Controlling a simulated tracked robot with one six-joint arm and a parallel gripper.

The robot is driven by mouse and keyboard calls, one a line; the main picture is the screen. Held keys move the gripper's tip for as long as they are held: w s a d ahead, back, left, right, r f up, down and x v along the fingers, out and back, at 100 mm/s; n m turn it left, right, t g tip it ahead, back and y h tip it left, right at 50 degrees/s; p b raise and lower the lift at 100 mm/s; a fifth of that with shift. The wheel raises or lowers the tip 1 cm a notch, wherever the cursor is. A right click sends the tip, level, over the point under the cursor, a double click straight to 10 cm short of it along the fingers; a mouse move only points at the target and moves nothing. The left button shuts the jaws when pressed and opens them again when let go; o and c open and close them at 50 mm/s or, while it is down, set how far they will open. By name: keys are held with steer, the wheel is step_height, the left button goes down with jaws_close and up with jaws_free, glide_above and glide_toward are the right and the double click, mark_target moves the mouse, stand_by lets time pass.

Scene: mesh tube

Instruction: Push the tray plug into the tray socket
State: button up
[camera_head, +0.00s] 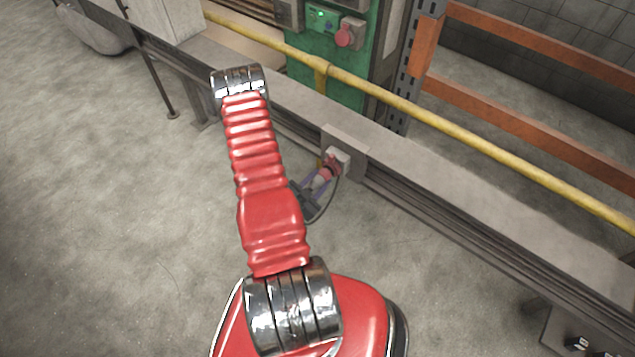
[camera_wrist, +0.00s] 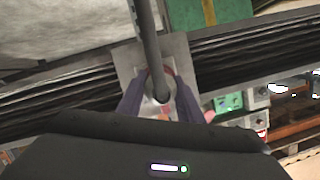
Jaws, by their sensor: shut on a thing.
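My gripper (camera_head: 309,184) is shut on the tray plug (camera_head: 323,175), low beside the grey cable tray. The plug has a red and pale body, and a dark cable loops from it in the head view. The plug's front is at the tray socket (camera_head: 338,158), a pale box on a grey plate on the tray's side. In the wrist view, the purple-grey fingers (camera_wrist: 158,108) point at the socket's grey plate (camera_wrist: 126,62). The cable crosses in front of the plug there and hides much of it. I cannot tell how deep the plug sits in the socket.
A yellow rail (camera_head: 430,115) runs above the cable tray (camera_head: 430,175). A green cabinet (camera_head: 325,70) with a red button stands behind it. Orange bars (camera_head: 530,110) stand at the right. The concrete floor (camera_head: 120,220) at the left is clear.

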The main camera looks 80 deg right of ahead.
steer(key=shift+s+d, duration=0.25)
steer(key=shift+d, duration=0.3)
stand_by(0.4)
steer(key=o, duration=1.1)
steer(key=shift+c, duration=0.2)
steer(key=shift+a, duration=0.1)
steer(key=v, duration=1.3)
steer(key=shift+a, duration=0.25)
